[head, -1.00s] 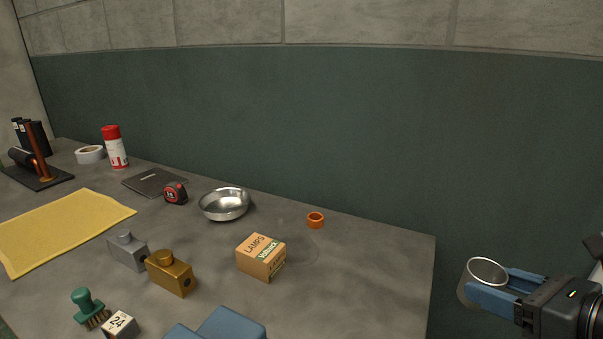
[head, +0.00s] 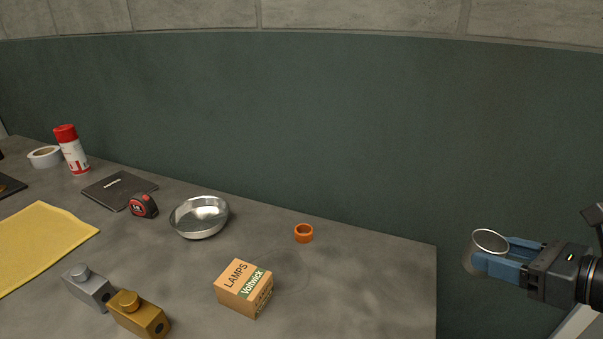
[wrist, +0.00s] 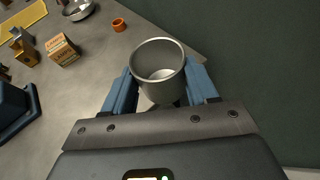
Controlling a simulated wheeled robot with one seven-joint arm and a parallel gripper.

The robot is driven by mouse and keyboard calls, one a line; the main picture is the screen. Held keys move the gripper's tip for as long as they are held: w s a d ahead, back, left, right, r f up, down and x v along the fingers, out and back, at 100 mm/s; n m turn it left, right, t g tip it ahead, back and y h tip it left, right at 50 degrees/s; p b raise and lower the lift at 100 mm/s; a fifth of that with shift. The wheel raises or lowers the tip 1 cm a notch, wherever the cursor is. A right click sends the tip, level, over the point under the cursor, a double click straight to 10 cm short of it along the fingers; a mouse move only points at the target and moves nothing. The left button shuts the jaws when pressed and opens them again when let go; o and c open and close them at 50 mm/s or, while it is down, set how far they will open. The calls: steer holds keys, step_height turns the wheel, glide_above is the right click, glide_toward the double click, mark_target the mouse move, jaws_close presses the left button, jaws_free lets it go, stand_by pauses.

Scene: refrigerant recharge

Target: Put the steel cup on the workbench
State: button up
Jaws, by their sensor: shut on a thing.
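The steel cup (head: 477,258) is upright between the blue fingers of my gripper (head: 503,258), at the right of the head view. My gripper is shut on it. In the wrist view the cup (wrist: 158,72) shows its open rim and empty inside, with a finger on each side. The workbench (head: 370,285) is grey. In the head view the cup is to the right of the bench's right edge, apart from its top.
A lamps box (head: 244,288), an orange ring (head: 304,233) and a steel bowl (head: 199,217) stand on the bench. Farther left are a tape measure (head: 144,205), a gold block (head: 138,316) and a yellow cloth (head: 38,245). The bench's right end is clear.

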steer(key=shift+w+d, duration=0.1)
steer(key=shift+d, duration=0.15)
steer(key=w+a+f, duration=0.2)
steer(key=a, duration=0.1)
steer(key=w+a+f, duration=0.2)
steer(key=a, duration=0.1)
steer(key=w+a+f, duration=0.2)
steer(key=a+f, duration=0.1)
steer(key=shift+w+a, duration=0.15)
steer(key=shift+w, duration=0.2)
steer(key=shift+a+f, duration=0.1)
steer(key=shift+f, duration=1.9)
steer(key=shift+f, duration=0.1)
steer(key=o, duration=1.1)
steer(key=shift+s+d+r, duration=0.15)
steer(key=shift+d+r, duration=0.05)
steer(key=v, duration=1.1)
steer(key=shift+s+d+r, duration=0.1)
steer(key=shift+s, duration=0.1)
